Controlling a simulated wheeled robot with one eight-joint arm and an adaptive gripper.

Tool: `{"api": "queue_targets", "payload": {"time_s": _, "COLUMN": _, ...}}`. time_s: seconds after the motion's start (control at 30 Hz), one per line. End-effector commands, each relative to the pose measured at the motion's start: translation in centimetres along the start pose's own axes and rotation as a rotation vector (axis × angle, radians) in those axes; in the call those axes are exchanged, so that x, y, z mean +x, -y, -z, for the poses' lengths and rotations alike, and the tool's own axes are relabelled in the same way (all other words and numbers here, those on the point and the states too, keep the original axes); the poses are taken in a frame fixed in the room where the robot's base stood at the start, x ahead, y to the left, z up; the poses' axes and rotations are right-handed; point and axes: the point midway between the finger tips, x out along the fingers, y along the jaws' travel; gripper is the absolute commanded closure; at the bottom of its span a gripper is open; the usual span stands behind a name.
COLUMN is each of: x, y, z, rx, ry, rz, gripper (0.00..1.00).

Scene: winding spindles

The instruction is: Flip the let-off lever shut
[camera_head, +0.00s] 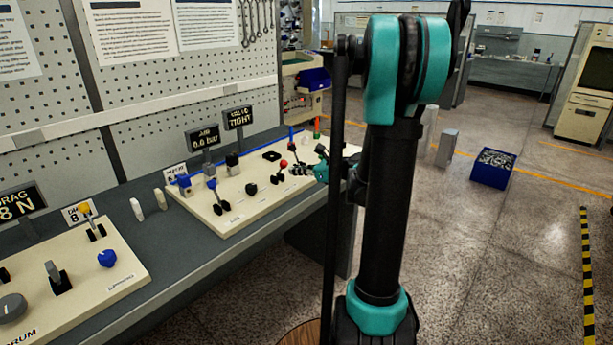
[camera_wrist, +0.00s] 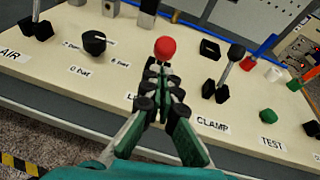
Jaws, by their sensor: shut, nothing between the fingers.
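A lever with a red ball knob (camera_wrist: 165,47) stands on the cream panel, just beyond my fingertips in the wrist view. A label starting with "L" lies beside my fingers, mostly hidden by them; I cannot read the rest. The red knob (camera_head: 283,163) also shows in the head view, left of my gripper. My gripper (camera_wrist: 160,72) is shut and empty, low over the panel. Its tips overlap the lever's lower part, hiding its base; I cannot tell whether they touch. In the head view my gripper (camera_head: 303,170) is small, at the panel's right part.
To the left are a black knob (camera_wrist: 94,42) and the AIR lever (camera_wrist: 36,24). A second panel (camera_head: 120,262) stands nearer.

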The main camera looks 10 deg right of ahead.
Motion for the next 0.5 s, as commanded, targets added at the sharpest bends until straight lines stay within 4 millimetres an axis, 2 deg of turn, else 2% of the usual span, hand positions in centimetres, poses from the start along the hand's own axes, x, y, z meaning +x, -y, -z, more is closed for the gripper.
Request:
{"api": "queue_targets", "payload": {"time_s": 0.13, "x": 0.53, "y": 0.01, "z": -0.59, "rx": 0.0, "ry": 0.0, "rz": 0.001, "gripper": 1.0}}
{"api": "queue_targets", "payload": {"time_s": 0.5, "x": 0.6, "y": 0.01, "z": -0.68, "rx": 0.0, "ry": -0.001, "rz": 0.001, "gripper": 1.0}}
